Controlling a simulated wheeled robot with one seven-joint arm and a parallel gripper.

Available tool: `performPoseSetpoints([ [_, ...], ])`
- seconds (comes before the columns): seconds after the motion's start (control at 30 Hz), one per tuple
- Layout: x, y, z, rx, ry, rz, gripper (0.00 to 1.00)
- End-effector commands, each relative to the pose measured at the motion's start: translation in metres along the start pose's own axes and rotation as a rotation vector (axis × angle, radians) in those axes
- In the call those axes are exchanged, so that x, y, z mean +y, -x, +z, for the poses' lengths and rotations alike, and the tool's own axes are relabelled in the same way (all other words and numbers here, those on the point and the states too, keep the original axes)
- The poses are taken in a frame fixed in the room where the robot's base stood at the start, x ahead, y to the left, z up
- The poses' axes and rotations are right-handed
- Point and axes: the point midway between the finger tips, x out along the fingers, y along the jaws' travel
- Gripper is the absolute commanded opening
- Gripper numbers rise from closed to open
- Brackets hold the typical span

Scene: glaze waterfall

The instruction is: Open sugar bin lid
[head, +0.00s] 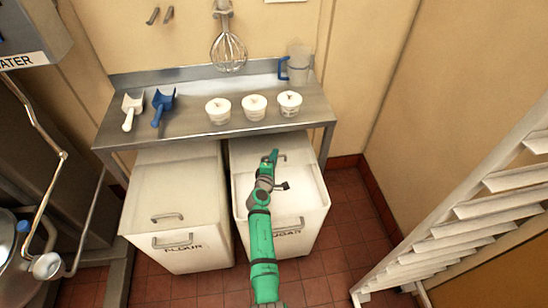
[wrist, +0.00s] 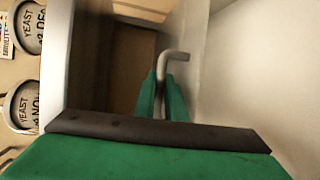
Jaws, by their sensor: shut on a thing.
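The sugar bin (head: 312,222) is a white bin under the right part of the steel table, with SUGAR on its front, partly hidden by my arm. Its lid (head: 300,152) is raised at the back, under the table edge, and the pale inside of the bin shows in front of it. My gripper (head: 274,157) is at the lid's grey bar handle (head: 283,157). In the wrist view my green fingers (wrist: 162,95) are shut on the bent grey handle (wrist: 174,56). The fingertips' exact contact is partly hidden.
The closed flour bin (head: 180,200) stands close on the left. The steel table (head: 180,125) above holds white tubs (head: 254,107), a white scoop (head: 130,108), a blue scoop (head: 162,106) and a jug (head: 298,65). A white slatted rack (head: 470,220) is at right. Red floor between is clear.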

Motion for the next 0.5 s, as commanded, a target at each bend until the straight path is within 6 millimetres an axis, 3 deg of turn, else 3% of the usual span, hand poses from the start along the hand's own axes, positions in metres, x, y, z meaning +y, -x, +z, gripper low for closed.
performPoseSetpoints([
  [0.07, -0.0009, 0.0007, -0.0022, 0.005, 0.001, 0.000, 0.00],
  [0.1, -0.0009, 0.0007, -0.0022, 0.005, 0.001, 0.000, 0.13],
  [0.13, -0.0009, 0.0007, -0.0021, 0.005, 0.001, 0.000, 0.18],
  [0.5, -0.0004, 0.0030, -0.0003, 0.001, 0.000, 0.000, 0.18],
])
